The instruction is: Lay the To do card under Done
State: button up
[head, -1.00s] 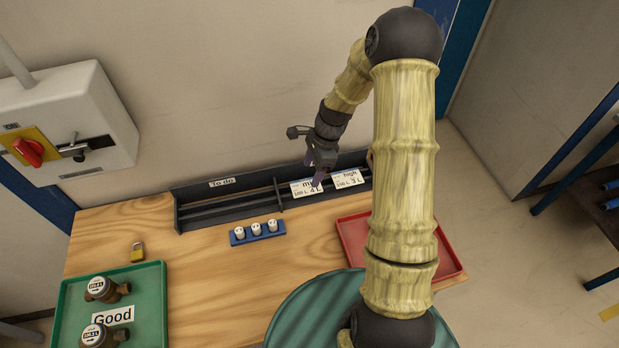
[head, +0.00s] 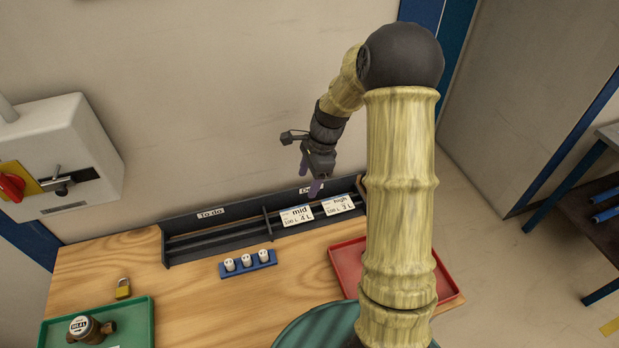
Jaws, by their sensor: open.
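A dark rack (head: 190,247) stands along the back of the table, split by a divider. Its left part carries the To do label (head: 211,213) and holds no card. In its right part lean two white cards side by side, the mid card (head: 297,216) and the high card (head: 338,205). A label (head: 307,189) behind them is mostly hidden by my gripper; only its first letter shows. My gripper (head: 312,187) is open, with purple fingers pointing down, above and behind the gap between the two cards. It holds nothing.
A blue holder (head: 248,265) with three small white pieces stands in front of the rack. A yellow padlock (head: 123,289) and a green tray (head: 137,318) with a meter (head: 86,328) are at left. A red tray (head: 345,272) is at right, partly behind my arm.

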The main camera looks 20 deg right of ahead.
jog(key=shift+r, duration=0.1)
jog(key=s+a+r+n+t+h, duration=0.1)
jog(key=s+r+n, duration=0.2)
jog(key=s+n, duration=0.5)
jog(key=s+a+r+n+t+h, duration=0.1)
jog(key=s+a+r+n+h, duration=0.1)
jog(key=s+n, duration=0.7)
jog(key=shift+s+r+n+t, duration=0.2)
jog(key=shift+r+n+t, duration=0.2)
jog(key=shift+r, duration=0.45)
